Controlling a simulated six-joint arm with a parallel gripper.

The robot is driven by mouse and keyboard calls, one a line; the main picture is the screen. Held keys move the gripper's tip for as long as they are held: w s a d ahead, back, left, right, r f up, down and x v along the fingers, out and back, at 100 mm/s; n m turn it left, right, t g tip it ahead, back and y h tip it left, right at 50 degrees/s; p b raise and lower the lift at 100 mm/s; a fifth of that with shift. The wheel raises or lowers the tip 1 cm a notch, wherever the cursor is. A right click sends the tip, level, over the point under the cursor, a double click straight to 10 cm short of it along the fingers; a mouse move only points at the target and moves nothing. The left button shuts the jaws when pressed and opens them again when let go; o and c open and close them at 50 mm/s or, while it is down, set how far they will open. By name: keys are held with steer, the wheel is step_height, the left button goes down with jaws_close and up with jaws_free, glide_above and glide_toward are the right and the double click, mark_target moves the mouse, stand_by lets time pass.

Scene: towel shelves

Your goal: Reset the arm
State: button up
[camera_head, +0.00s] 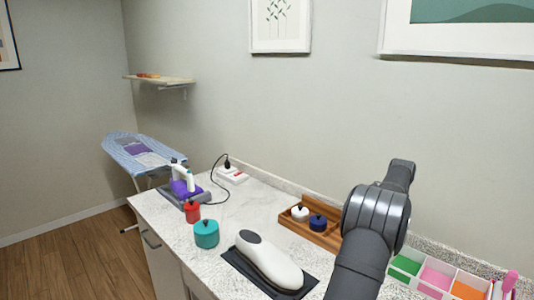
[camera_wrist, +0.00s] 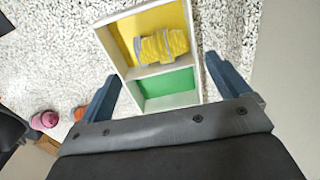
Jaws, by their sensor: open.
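My gripper (camera_wrist: 162,70) is open in the wrist view, its two blue fingers spread wide with nothing held between them. It is over a white divided tray (camera_wrist: 124,55), which has a yellow compartment (camera_wrist: 122,24) and a green compartment (camera_wrist: 168,84). A yellow ribbed item (camera_wrist: 165,45) lies in the yellow compartment; the green one looks empty. In the head view my grey arm rises at the right, and my gripper's fingers cannot be seen there.
The counter (camera_head: 165,218) holds a teal pot (camera_head: 206,233), a red jar (camera_head: 192,212), a purple-and-white iron (camera_head: 184,182), a white iron-shaped item (camera_head: 268,262) on a dark mat, a wooden tray (camera_head: 323,236) and a compartment tray (camera_head: 437,277). An ironing board (camera_head: 140,152) stands at the left.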

steer(key=shift+r, duration=0.1)
step_height(320, 180, up, 17)
step_height(320, 180, down, 17)
steer(key=shift+r, duration=0.2)
step_height(320, 180, up, 5)
steer(key=s+d+r, duration=0.1)
steer(key=s+d, duration=0.2)
steer(key=s, duration=0.9)
steer(key=s+d+r, duration=0.1)
steer(key=s+d, duration=0.1)
steer(key=s, duration=1)
steer(key=s+a+f, duration=0.2)
steer(key=s+a, duration=0.3)
steer(key=s, duration=0.7)
steer(key=s+a+f, duration=0.2)
steer(key=s+a, duration=0.3)
steer(key=s, duration=0.7)
steer(key=shift+a+f, duration=0.2)
steer(key=shift+a, duration=0.2)
